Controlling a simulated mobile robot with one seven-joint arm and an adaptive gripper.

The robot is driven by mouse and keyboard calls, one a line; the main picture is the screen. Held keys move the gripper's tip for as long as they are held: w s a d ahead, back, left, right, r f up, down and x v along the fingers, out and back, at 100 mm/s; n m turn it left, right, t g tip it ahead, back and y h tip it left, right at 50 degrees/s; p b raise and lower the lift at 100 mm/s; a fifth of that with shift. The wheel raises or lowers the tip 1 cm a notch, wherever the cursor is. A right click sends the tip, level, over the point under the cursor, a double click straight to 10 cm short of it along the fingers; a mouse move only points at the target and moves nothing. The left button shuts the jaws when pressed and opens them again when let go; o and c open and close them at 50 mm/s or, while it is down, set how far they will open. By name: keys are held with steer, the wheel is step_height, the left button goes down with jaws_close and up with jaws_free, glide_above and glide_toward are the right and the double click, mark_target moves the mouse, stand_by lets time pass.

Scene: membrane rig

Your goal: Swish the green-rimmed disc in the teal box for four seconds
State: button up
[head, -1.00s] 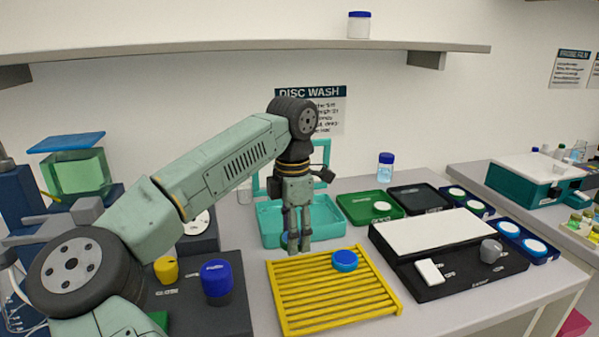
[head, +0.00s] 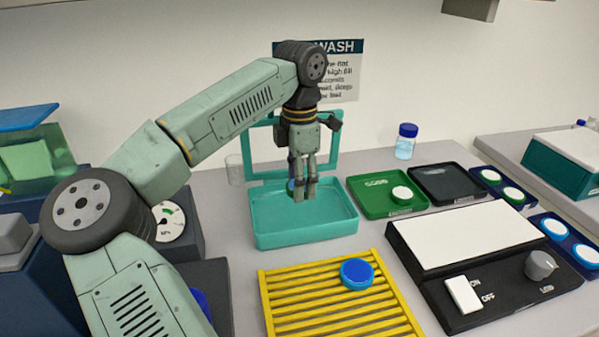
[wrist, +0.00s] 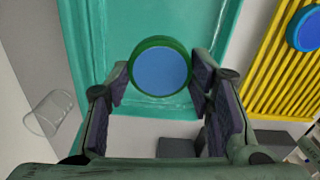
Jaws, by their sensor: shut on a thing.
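The green-rimmed disc (wrist: 160,70), with a blue face, is held between the two fingers of my gripper (wrist: 158,85) in the wrist view. In the head view my gripper (head: 303,197) points down over the back part of the teal box (head: 305,241). Only a small sliver of the disc (head: 291,187) shows there beside the fingers. The teal box is an open shallow tray with an upright teal frame behind it. The box floor lies behind the disc in the wrist view. I cannot tell how far the disc is above the floor.
A yellow slatted rack (head: 278,305) with a blue disc (head: 357,273) is in front of the box. A green tray (head: 375,208) with a white disc and a black tray (head: 445,185) are to the right. A clear cup (head: 234,170) stands behind left.

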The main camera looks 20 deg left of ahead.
mark_target(300, 216)
step_height(300, 216, down, 7)
steer(key=b, duration=0.3)
steer(key=shift+w, duration=0.1)
steer(key=shift+a, duration=0.1)
steer(key=shift+d, duration=0.2)
steer(key=shift+a, duration=0.2)
steer(key=shift+d, duration=0.15)
stand_by(3.8)
